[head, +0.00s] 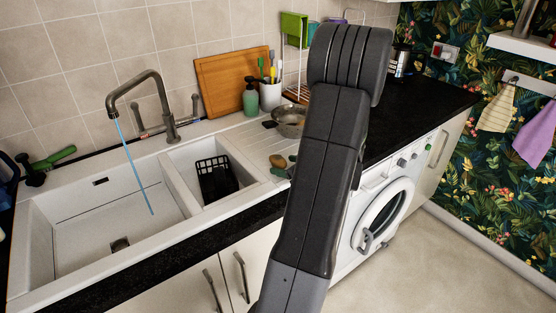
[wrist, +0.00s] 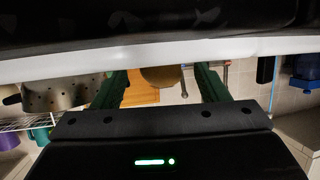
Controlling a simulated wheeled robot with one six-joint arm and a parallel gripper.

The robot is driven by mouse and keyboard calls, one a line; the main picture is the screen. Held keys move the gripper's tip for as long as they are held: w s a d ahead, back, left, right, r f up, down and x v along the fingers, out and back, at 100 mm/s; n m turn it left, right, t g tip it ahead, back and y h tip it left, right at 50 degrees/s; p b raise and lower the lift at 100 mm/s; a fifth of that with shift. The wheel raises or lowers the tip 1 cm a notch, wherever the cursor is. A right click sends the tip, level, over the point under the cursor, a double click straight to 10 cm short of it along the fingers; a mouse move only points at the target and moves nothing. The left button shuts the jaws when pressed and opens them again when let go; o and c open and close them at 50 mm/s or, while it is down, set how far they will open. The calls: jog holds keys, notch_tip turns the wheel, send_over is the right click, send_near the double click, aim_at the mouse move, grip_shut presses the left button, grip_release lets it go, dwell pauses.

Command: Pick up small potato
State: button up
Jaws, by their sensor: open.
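A small brown potato (head: 278,161) lies on the drainer at the right of the sink, close beside my arm in the head view. In the wrist view, which looks upside down, a round brown thing that looks like the potato (wrist: 160,77) shows between the two green fingers of my gripper (wrist: 163,86). The fingers are apart, one on each side of it, and no grip on it shows. I cannot tell how far it is from the fingertips. My arm hides the gripper in the head view.
A green sponge (head: 280,172) lies just in front of the potato. A metal colander (head: 289,121) stands behind it, also in the wrist view (wrist: 62,95). A green soap bottle (head: 250,98) and cutting board (head: 225,80) are at the wall. The sink basin (head: 120,215) is left.

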jog(key=shift+x, duration=1.25)
jog(key=shift+r, duration=0.1)
jog(key=c, duration=1.1)
jog(key=shift+r, duration=0.1)
